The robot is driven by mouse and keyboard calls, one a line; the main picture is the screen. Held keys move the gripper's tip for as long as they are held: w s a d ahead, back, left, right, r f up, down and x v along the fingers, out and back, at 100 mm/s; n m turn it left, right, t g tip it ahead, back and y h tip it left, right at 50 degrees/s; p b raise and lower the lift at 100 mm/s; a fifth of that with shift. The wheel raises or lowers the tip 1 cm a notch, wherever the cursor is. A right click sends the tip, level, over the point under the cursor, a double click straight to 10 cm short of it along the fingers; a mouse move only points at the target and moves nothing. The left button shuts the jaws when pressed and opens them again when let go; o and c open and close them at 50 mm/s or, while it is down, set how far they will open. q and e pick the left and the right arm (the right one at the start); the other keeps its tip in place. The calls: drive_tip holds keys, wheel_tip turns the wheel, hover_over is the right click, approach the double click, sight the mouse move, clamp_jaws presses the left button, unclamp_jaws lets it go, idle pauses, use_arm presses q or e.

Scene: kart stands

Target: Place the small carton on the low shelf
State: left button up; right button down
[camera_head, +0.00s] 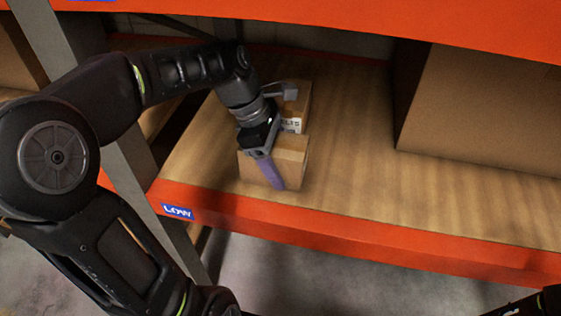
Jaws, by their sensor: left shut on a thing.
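The small carton (292,162) is a brown box at the left part of the low shelf (350,215), close to its front edge. It appears to rest on the boards, though contact under it is hard to tell. My left gripper (270,170) reaches in from the left and is shut on the carton, with a purple finger against its front face. The gripper hides part of the carton's top. A little of my right arm shows at the bottom right corner; its gripper is out of view.
Another small box (298,103) with a partly hidden label stands just behind the carton. A large brown box (485,110) fills the right of the shelf. A blue LOW sign (178,211) is on the orange front beam. A grey upright (140,175) stands at left. Bare boards lie between the boxes.

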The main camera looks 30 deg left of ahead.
use_arm(q)
drive_tip(key=shift+f, duration=0.1)
drive_tip(key=o, duration=1.9)
drive_tip(key=shift+o, duration=0.2)
drive_tip(key=shift+a+r, duration=0.1)
drive_tip(key=shift+r, duration=0.35)
drive_tip(key=p+v, duration=0.1)
drive_tip(key=v, duration=0.3)
drive_tip(key=shift+r, duration=0.15)
drive_tip(key=s+a, duration=0.1)
drive_tip(key=a, duration=0.2)
drive_tip(key=s+a, duration=0.1)
drive_tip(key=a, duration=0.3)
drive_tip(key=s+a, duration=0.2)
drive_tip(key=a, duration=0.2)
drive_tip(key=shift+a, duration=0.25)
